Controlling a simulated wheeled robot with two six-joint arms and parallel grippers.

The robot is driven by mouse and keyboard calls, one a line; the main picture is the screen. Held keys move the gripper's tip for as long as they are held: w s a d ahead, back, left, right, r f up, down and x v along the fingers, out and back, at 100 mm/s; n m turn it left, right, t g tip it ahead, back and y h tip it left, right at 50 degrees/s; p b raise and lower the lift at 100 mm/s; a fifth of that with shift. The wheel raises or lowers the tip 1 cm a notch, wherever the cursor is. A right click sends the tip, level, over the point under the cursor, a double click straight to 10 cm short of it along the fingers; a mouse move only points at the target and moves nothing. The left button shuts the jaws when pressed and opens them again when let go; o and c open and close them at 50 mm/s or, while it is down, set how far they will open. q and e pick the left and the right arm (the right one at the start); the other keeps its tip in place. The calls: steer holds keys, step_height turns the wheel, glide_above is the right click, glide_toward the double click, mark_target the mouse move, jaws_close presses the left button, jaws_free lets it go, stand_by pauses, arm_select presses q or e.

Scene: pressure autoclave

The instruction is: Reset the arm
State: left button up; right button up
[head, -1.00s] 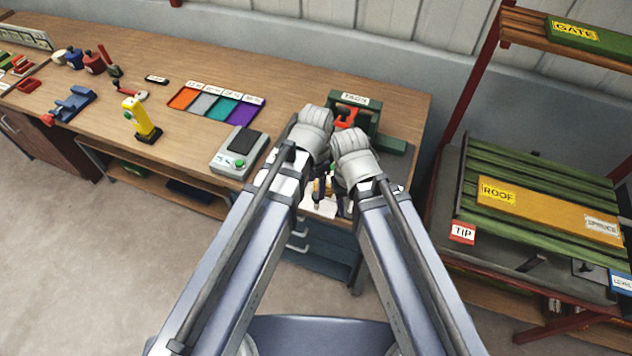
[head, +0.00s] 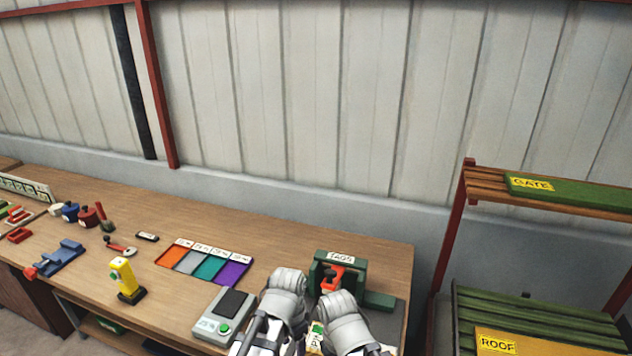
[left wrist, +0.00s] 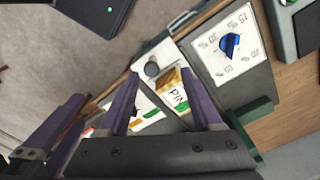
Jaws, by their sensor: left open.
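Both my arms show at the bottom of the head view, the left wrist (head: 287,297) close beside the right wrist (head: 343,325), over the right end of the bench. Their jaws are hidden or cut off there. In the left wrist view my left gripper (left wrist: 161,73) has its two purple fingers apart, with nothing seen held. A label reading PIN (left wrist: 177,98) lies beyond the gap between them. Another purple finger-like part (left wrist: 48,128) shows at the left edge; I cannot tell if it is my right gripper.
A green TAGS stand (head: 340,258) is just behind my wrists. A grey device with a green button (head: 223,314) is just left of them. Coloured trays (head: 205,264) and a yellow tool (head: 124,278) stand further left. A rack with a GATE plank (head: 575,191) is at right.

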arm_select(q)
steer(key=s+a+n, duration=0.1)
steer(key=a+n, duration=0.9)
steer(key=a, duration=0.1)
steer(key=s+d+f+m+b, duration=0.2)
steer(key=s+d, duration=0.1)
steer(key=d, duration=0.2)
steer(key=s+d+f+m+y+b, duration=0.1)
steer(key=s+d+f+b, duration=0.1)
steer(key=d, duration=0.4)
steer(key=shift+s+f+m+b, duration=0.3)
steer(key=shift+s+m+b, duration=0.05)
steer(key=shift+s+m, duration=0.1)
